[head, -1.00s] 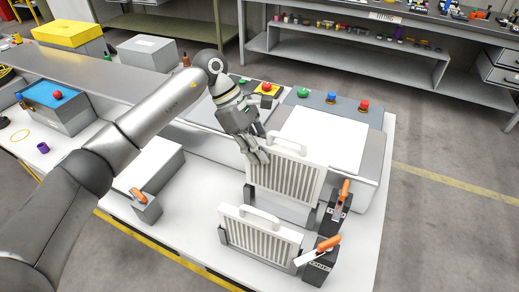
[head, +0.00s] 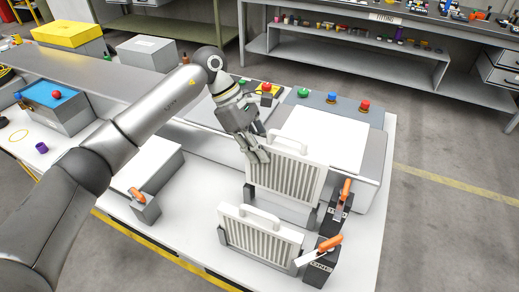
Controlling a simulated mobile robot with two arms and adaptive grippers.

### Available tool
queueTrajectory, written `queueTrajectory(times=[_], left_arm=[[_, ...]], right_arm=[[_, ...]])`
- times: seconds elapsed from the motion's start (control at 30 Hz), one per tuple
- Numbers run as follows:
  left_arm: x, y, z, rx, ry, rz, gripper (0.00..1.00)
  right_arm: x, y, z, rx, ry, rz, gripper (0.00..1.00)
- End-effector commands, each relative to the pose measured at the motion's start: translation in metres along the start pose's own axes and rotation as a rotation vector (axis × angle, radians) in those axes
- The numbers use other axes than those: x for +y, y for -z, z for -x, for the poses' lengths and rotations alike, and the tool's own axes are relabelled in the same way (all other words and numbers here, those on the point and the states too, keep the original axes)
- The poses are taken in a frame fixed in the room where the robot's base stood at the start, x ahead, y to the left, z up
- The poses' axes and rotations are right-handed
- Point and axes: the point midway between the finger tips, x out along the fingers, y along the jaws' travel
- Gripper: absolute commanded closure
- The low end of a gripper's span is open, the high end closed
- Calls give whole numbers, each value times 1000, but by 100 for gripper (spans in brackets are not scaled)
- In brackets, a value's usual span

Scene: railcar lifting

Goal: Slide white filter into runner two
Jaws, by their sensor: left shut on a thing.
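The rear white filter (head: 286,180) is a ribbed panel with a loop handle on top. It stands upright over a grey runner (head: 275,209); I cannot tell whether it is fully seated. My left gripper (head: 259,156) is shut on the filter's upper left edge, and its fingers cover that corner. A second white filter (head: 261,237) stands upright in front, in its own holder, apart from the gripper. My right gripper is out of view.
Black clamp blocks with orange levers stand right of the rear filter (head: 338,207) and front filter (head: 320,262). A grey block (head: 147,206) with an orange lever stands left. Behind is a panel with coloured buttons (head: 331,97). Bare white table (head: 185,230) lies left of the front filter.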

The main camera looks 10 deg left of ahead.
Motion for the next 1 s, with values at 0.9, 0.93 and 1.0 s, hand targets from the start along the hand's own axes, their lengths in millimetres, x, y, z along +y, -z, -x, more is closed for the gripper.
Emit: queueTrajectory(times=[0.9,0.93,1.0], left_arm=[[0,0,0,-2,0,0,100],[0,0,0,-2,0,0,100],[0,-1,0,-2,0,0,100]], right_arm=[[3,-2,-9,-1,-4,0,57],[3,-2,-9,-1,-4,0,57],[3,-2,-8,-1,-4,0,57]])
